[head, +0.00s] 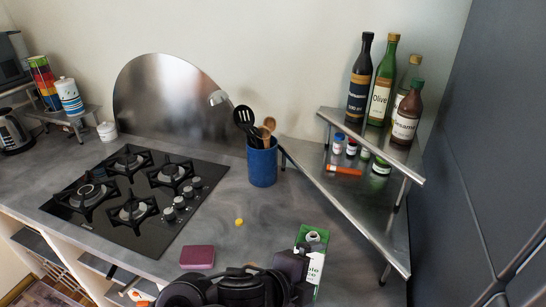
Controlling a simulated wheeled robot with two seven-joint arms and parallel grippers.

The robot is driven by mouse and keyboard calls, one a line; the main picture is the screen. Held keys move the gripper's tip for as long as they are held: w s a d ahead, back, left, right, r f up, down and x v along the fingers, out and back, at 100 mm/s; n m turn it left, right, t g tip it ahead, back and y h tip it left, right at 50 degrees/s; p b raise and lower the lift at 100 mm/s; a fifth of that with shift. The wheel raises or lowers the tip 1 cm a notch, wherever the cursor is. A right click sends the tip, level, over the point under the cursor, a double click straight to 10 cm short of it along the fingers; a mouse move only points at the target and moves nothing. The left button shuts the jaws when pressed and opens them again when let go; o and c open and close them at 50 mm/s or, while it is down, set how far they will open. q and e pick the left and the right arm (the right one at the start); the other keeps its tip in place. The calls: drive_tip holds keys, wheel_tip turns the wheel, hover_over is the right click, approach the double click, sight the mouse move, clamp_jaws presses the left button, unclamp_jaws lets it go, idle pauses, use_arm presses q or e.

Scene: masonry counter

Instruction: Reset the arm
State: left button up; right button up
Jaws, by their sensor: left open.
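My left arm comes in at the bottom edge of the head view, black and bulky. Its gripper (292,262) is open, low over the counter's front, beside a green and white carton (315,240). The gripper overlaps the carton's left side in the picture. I cannot tell whether they touch, and the fingertips are hard to make out. My right gripper is not in view.
A purple-red block (197,257) and a yellow cap (239,222) lie on the grey counter (225,210). Left is a black gas hob (135,190). Behind stands a blue utensil pot (262,165). A metal corner shelf (345,195) with several bottles stands right.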

use_arm(q)
drive_tip(key=a+f+n+y, duration=0.3)
drive_tip(key=a+n+y, duration=0.2)
drive_tip(key=a+n, duration=0.9)
drive_tip(key=s+a+f+n+g+y, duration=0.25)
drive_tip(key=s+a+n, duration=0.2)
drive_tip(key=a, duration=0.25)
drive_tip(key=s+a+f+n+g+y, duration=0.1)
drive_tip(key=s+a+f+n+g, duration=0.1)
drive_tip(key=s+a+f+n, duration=0.3)
wheel_tip(320, 180, down, 31)
drive_tip(key=s+m+b, duration=0.2)
drive_tip(key=b, duration=0.2)
drive_tip(key=s+a+f+g+b, duration=0.2)
drive_tip(key=s+a+f+b, duration=0.1)
drive_tip(key=s+f, duration=1.7)
wheel_tip(320, 180, down, 4)
drive_tip(key=shift+s+a+r, duration=0.15)
drive_tip(key=shift+a+r, duration=0.05)
drive_tip(key=shift+a, duration=0.45)
drive_tip(key=shift+c, duration=0.3)
